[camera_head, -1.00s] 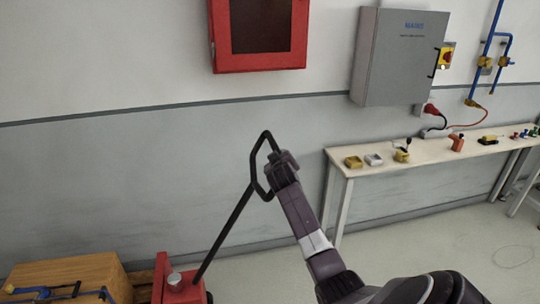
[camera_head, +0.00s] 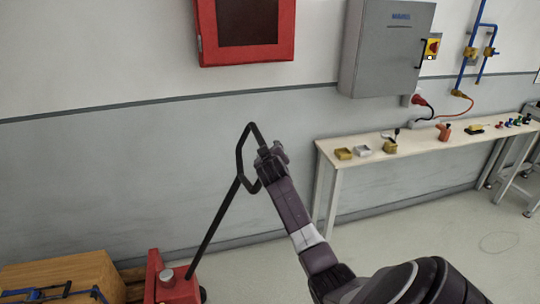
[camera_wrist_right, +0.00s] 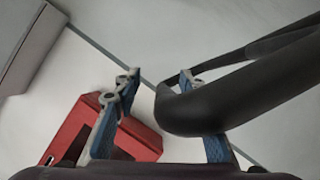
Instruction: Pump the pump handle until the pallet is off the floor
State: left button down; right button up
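The black pump handle (camera_head: 217,225) rises from the red pump unit (camera_head: 178,289) at the lower left, leans to the right and ends in a loop. My right gripper (camera_head: 268,152) is at the right side of this loop. In the right wrist view the dark loop (camera_wrist_right: 240,100) crosses close in front of the right finger. The blue-padded fingers (camera_wrist_right: 160,115) stand apart, with a clear gap between the left finger and the bar. A wooden crate (camera_head: 60,277) stands beside the pump unit. A strip of pallet wood (camera_head: 132,274) shows between them; the pallet's underside is hidden. My left gripper is out of view.
A bench (camera_head: 405,154) with small items stands along the wall at right. A red cabinet (camera_head: 201,30) and a grey electrical box (camera_head: 388,50) hang on the wall. Open floor (camera_head: 455,235) lies at the right.

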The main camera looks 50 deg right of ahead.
jog(key=v, duration=0.3)
jog(key=shift+s+a+f, duration=0.1)
jog(key=shift+a+f, duration=0.1)
jog(key=shift+a, duration=0.05)
jog(key=shift+s+a, duration=0.1)
jog(key=shift+a, duration=0.2)
jog(key=v, duration=0.7)
jog(key=shift+s+d+r, duration=0.2)
jog(key=shift+s+r, duration=0.15)
jog(key=shift+s, duration=0.1)
jog(key=p+v, duration=0.5)
jog(key=v, duration=0.4)
jog(key=shift+r, duration=0.15)
